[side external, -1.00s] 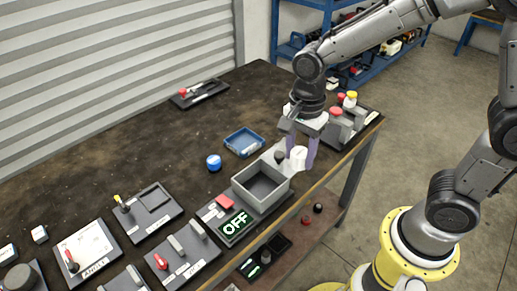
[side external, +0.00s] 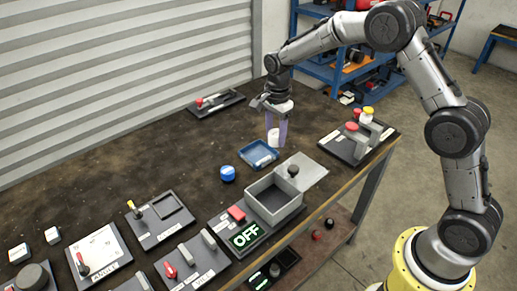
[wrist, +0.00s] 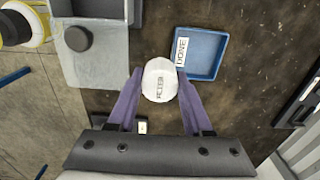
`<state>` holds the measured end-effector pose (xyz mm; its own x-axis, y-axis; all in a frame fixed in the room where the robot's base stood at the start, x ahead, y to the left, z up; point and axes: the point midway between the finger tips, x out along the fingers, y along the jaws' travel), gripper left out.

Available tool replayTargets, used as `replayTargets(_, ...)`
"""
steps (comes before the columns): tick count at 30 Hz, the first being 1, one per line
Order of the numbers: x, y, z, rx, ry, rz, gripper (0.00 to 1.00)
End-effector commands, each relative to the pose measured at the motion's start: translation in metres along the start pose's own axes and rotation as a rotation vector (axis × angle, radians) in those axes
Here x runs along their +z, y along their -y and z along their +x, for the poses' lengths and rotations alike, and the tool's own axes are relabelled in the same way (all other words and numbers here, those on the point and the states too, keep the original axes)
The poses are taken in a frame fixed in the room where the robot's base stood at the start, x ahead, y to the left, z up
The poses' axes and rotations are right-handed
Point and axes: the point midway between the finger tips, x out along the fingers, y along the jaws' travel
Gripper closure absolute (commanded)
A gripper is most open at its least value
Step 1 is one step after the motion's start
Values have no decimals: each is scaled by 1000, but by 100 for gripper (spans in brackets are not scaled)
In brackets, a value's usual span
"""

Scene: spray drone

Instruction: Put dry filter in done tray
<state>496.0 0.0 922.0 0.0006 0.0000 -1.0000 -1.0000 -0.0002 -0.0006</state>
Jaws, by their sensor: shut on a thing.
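The filter is a white round piece with a printed label; it shows in the side external view (side external: 273,138) and in the wrist view (wrist: 160,88). My gripper (side external: 277,141) has its purple fingers shut on the filter, one on each side, as the wrist view (wrist: 159,76) also shows. The done tray is a shallow blue tray in the side external view (side external: 246,154). In the wrist view the tray (wrist: 218,72), with a white DONE label, lies just right of and beyond the filter. The filter is beside the tray, not over its middle; its height is hard to tell.
A grey open box (side external: 290,211) with an OFF display (side external: 245,235) stands in front of the tray. A light plate with a dark knob (side external: 293,171) adjoins it. A blue round cap (side external: 228,173) sits left of the tray.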

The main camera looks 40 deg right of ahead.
Motion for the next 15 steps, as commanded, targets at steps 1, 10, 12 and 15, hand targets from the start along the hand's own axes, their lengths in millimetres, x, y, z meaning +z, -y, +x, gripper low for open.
replayTargets(1, 0, 10, 5, 0, 0, 0, 100)
replayTargets(10, 0, 54, 48, 3, 0, -1, 100)
replayTargets(12, 0, 61, 56, 1, 0, -1, 100)
replayTargets(15, 0, 67, 62, 0, 0, -1, 100)
